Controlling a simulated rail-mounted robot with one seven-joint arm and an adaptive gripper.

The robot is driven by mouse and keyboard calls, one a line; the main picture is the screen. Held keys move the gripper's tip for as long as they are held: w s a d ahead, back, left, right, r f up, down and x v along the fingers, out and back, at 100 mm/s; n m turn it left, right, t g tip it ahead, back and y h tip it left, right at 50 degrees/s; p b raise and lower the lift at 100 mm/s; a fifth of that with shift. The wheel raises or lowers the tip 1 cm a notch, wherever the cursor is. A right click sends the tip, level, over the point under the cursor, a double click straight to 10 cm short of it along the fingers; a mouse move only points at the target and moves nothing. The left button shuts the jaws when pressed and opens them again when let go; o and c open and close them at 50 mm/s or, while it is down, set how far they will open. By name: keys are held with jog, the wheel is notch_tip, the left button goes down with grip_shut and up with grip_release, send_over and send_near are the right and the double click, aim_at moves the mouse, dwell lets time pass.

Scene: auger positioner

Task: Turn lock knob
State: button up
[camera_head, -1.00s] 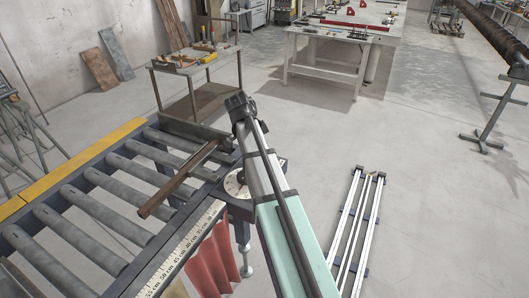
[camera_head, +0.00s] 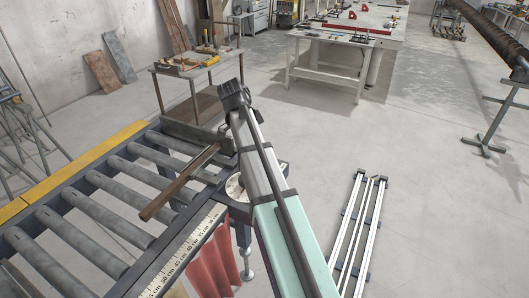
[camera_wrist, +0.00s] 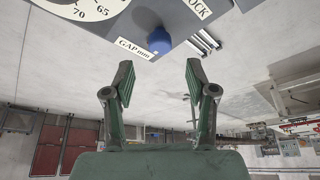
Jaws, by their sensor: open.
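In the wrist view a round blue knob (camera_wrist: 159,40) sits on the grey panel (camera_wrist: 150,15), beside a "GAP mm" label (camera_wrist: 133,48). A label ending in "OCK" (camera_wrist: 199,8) is cut by the top edge. A white dial (camera_wrist: 85,8) with numbers is at top left. My gripper (camera_wrist: 158,75) is open and empty, its two fingers apart below the knob in the picture, not touching it. In the head view the dial (camera_head: 234,187) is partly hidden behind my arm, and the blue knob does not show.
A roller conveyor (camera_head: 90,205) with a scale rail (camera_head: 192,240) and a rusty bar (camera_head: 180,183) lies left of my arm. A red cloth-like sheet (camera_head: 213,265) hangs below. White rails (camera_head: 358,235) lie on the floor at right. Tables (camera_head: 325,50) stand farther back.

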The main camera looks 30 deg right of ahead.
jog(key=v, duration=0.6)
dwell(0.3)
